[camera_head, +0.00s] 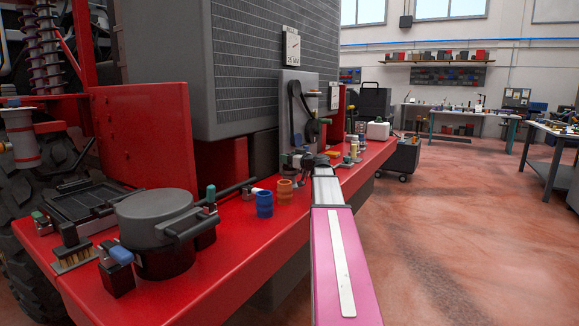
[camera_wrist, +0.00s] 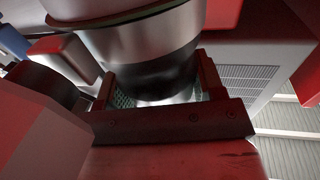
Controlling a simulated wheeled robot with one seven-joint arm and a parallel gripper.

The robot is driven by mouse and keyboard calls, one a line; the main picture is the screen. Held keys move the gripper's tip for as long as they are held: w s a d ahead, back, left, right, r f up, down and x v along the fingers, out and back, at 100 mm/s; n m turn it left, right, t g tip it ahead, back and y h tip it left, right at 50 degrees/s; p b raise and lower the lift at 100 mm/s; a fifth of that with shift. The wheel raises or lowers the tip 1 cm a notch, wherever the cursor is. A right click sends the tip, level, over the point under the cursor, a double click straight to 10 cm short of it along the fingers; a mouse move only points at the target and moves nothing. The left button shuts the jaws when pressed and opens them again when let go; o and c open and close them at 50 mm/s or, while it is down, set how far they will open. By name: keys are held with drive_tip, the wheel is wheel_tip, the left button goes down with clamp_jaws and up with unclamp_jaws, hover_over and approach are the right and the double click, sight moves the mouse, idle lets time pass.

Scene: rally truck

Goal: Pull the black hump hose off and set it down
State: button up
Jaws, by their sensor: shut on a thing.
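The black hump hose (camera_wrist: 158,72) shows in the wrist view as a dark round band between my two fingers. It meets a wide silvery cylinder (camera_wrist: 150,38) just above it in the picture. My gripper (camera_wrist: 158,88) is shut on the hose, with a green-lined finger pad on each side. In the head view my gripper (camera_head: 305,160) is at the far end of my arm, over the red deck in front of the grey upright panel. The hose cannot be made out there, among small dark parts and my wrist.
On the red deck (camera_head: 235,245) stand a blue ribbed hose (camera_head: 264,203), an orange ribbed hose (camera_head: 285,190) and a large grey lidded pot (camera_head: 158,235). A black tray (camera_head: 85,203) and a brush (camera_head: 73,252) lie left.

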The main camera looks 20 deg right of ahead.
drive_tip(key=shift+r, duration=2.9)
drive_tip(key=shift+r, duration=1.95)
